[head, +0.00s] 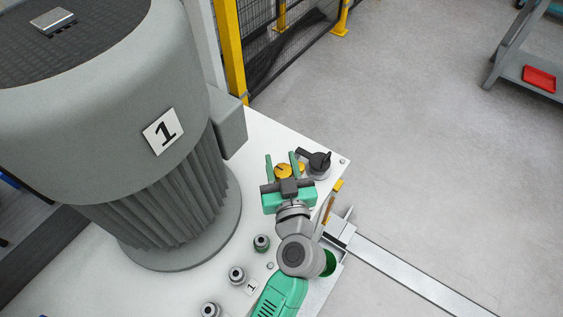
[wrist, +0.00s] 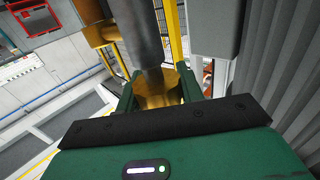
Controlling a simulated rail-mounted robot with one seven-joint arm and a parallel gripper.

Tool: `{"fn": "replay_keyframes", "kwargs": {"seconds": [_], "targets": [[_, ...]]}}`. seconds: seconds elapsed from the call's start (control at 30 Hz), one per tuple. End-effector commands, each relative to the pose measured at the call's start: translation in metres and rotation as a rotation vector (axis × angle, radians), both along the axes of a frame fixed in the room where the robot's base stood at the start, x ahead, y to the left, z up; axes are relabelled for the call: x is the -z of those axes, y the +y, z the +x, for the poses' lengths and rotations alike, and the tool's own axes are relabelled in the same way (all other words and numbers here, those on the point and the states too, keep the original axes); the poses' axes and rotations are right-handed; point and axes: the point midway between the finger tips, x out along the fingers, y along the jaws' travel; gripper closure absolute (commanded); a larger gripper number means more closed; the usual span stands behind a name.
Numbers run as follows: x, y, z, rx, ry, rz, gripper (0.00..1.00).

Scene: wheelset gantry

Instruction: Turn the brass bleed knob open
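The brass knob (head: 283,170) is a round, gold-coloured piece on the white plate beside the big grey motor, with a dark mark on top. My green gripper (head: 281,158) reaches over it, one finger on each side. In the wrist view the knob (wrist: 158,92) shows between the two green fingers of my gripper (wrist: 156,80). The fingers stand apart, with what looks like a narrow gap to the knob; contact cannot be told. The gripper's dark front bar hides the knob's lower part in that view.
A black-handled grey valve (head: 318,163) stands close to the right of the knob. The grey motor (head: 120,130) rises on the left. Several small fittings (head: 237,275) line the white plate (head: 262,130). A yellow fence post (head: 230,55) stands behind.

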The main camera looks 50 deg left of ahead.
Motion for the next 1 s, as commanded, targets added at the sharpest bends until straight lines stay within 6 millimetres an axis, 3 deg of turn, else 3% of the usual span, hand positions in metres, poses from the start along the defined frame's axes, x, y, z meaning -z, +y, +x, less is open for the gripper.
{"fn": "replay_keyframes", "kwargs": {"seconds": [0.27,0.5,0.83,0.87,0.93,1.0], "targets": [[0.0087,0.0005,0.0004,-0.085,-0.004,0.004,0.85],[0.0037,0.0017,-0.0029,-0.219,-0.001,0.002,0.85],[0.0001,0.0018,-0.0039,-0.234,0.001,0.0,0.85],[0.0001,0.0018,-0.0039,-0.234,0.001,0.0,0.59],[0.0001,0.0018,-0.0039,-0.234,0.001,0.0,0.45],[0.0001,0.0018,-0.0039,-0.234,0.001,0.0,0.41]]}}
